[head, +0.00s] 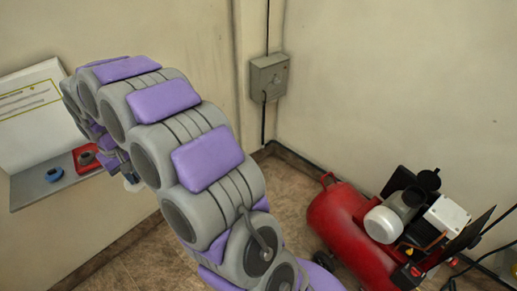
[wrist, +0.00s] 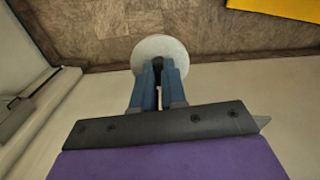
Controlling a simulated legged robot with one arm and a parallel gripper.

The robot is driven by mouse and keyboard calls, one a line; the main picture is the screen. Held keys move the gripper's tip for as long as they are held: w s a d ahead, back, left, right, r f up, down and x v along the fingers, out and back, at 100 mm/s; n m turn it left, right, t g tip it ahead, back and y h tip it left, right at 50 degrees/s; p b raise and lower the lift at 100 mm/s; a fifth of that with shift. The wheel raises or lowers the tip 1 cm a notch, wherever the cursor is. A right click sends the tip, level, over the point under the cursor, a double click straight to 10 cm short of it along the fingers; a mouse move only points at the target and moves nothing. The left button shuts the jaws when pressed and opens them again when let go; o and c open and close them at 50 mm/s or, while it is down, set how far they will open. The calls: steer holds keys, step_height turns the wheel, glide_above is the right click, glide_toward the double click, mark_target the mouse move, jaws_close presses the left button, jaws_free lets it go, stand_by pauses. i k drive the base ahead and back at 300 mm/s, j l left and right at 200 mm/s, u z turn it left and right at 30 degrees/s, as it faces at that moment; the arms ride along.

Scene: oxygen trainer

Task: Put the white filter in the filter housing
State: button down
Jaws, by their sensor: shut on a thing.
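The white filter (wrist: 160,50) shows in the wrist view as a pale round disc at the fingertips. My gripper (wrist: 158,72) has its blue fingers shut on the filter, with the floor behind it. In the head view a small part of the white filter (head: 131,184) shows beneath the end of my arm, right of the wall shelf. My arm hides most of the gripper there.
A grey shelf (head: 28,191) on the left wall holds a blue ring (head: 54,174) and a red tray (head: 96,166) with a dark round part. A white sign (head: 30,115) stands above it. A grey box (head: 268,78) is on the wall. Bare floor lies between shelf and compressor.

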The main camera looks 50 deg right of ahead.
mark_target(414, 199)
steer(key=k+l+z, duration=0.15)
steer(key=k, duration=0.25)
steer(key=k+l+z, duration=0.15)
steer(key=k+l, duration=0.15)
steer(key=k+l+z, duration=0.2)
steer(key=z, duration=0.15)
steer(key=k+l+z, duration=0.2)
steer(key=l+z, duration=0.15)
steer(key=k+l+z, duration=0.1)
steer(key=l+z, duration=0.25)
steer(key=k+l+z, duration=0.1)
steer(key=l+z, duration=0.2)
